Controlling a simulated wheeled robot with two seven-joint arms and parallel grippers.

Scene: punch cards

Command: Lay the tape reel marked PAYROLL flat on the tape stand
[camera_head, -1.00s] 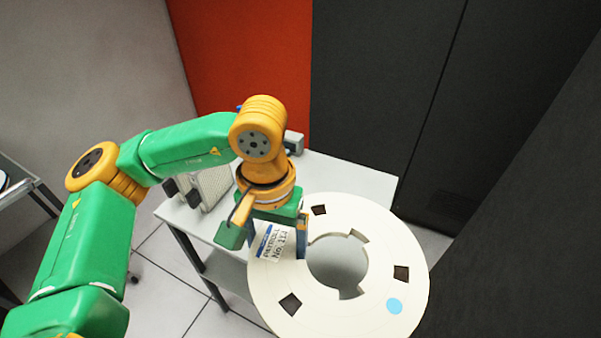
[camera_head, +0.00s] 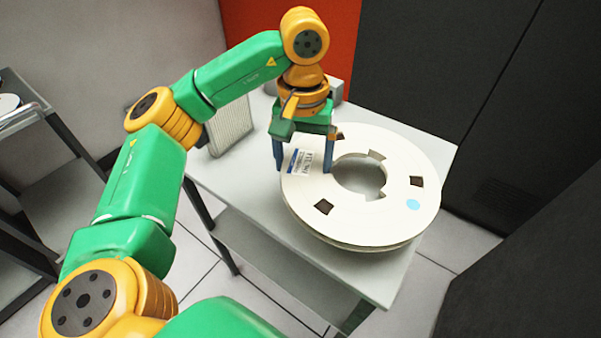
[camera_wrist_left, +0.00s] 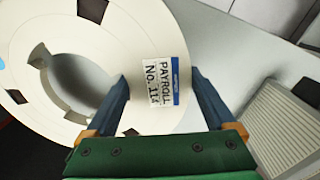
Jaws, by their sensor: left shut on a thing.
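The PAYROLL reel (camera_head: 400,160) is a large cream disc with a round centre hole, dark cutouts and a blue dot. Its label (camera_wrist_left: 160,83) reads PAYROLL in the left wrist view. My left gripper (camera_head: 303,165) is shut on the reel from above, one finger in the centre hole and the other outside the rim. The reel lies level over the light grey top of a stand (camera_head: 245,180), which I take as the tape stand. I cannot tell whether its underside touches the top. My right gripper is not in view.
Dark cabinets (camera_head: 440,60) rise behind and to the right. The stand's front left is bare.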

